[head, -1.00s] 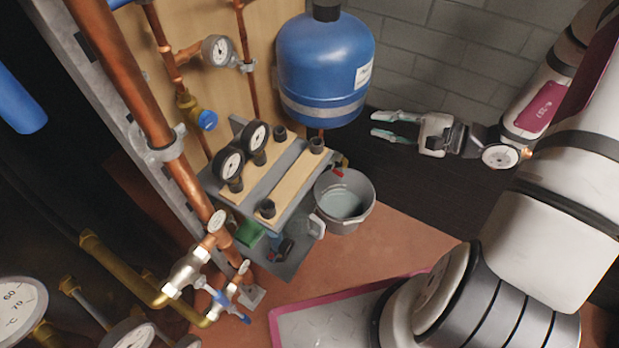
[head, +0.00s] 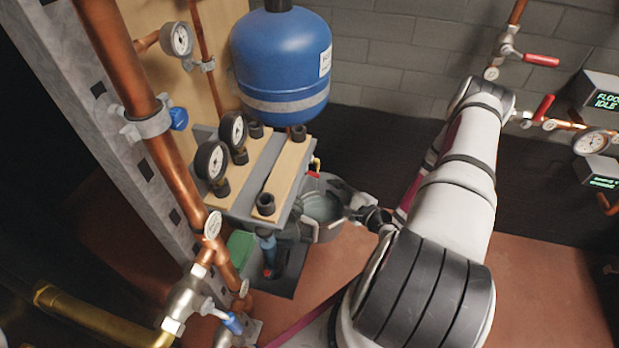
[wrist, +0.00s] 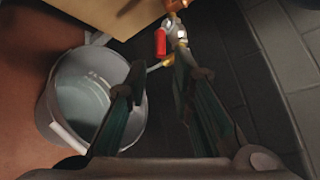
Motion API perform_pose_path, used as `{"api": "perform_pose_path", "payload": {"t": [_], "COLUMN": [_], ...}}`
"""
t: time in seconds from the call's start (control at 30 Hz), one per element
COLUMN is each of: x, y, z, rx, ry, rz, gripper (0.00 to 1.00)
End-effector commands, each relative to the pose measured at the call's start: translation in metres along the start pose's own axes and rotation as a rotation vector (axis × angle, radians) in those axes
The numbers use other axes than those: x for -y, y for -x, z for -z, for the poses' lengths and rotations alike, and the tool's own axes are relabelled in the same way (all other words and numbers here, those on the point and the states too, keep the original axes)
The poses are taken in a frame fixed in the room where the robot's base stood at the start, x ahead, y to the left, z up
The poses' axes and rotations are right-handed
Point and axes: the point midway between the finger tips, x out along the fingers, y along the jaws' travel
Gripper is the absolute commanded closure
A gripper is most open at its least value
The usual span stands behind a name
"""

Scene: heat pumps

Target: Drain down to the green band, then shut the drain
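The drain valve's red handle (wrist: 160,42) hangs from a brass and silver fitting in the wrist view, just beyond my fingertips. A bit of red shows at the drain (head: 315,165) in the head view. My gripper (wrist: 157,66) is open and empty, its two fingers apart, with the handle ahead of the gap and not touched as far as I can tell. The grey bucket (wrist: 60,115) holds water below and left of the fingers; it also shows in the head view (head: 325,232), partly behind my gripper. I cannot make out a green band on any gauge.
The blue vessel (head: 283,65) hangs above the drain. Two black gauges (head: 211,161) stand on the wooden-topped bench (head: 285,175) beside it. Copper pipes (head: 150,140) rise at the left. More red-handled valves (head: 541,60) and displays (head: 603,92) are on the right wall.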

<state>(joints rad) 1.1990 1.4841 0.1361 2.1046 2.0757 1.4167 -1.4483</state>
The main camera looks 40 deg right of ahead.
Motion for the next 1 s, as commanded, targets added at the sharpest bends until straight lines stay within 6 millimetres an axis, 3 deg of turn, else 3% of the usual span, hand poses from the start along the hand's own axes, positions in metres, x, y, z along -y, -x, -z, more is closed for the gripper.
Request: {"api": "perform_pose_path", "payload": {"t": [0.3,0.5,0.7,1.0], "x": [-0.002,-0.002,-0.001,0.000], "y": [-0.065,-0.096,-0.112,-0.114], "z": [0.000,0.000,0.000,-0.001], "rx": [0.005,0.003,0.002,0.002], "ry": [0.002,0.000,0.000,-0.001], "rz": [0.000,0.000,-0.001,-0.001], "gripper": [0.78,0.78,0.78,0.78]}}
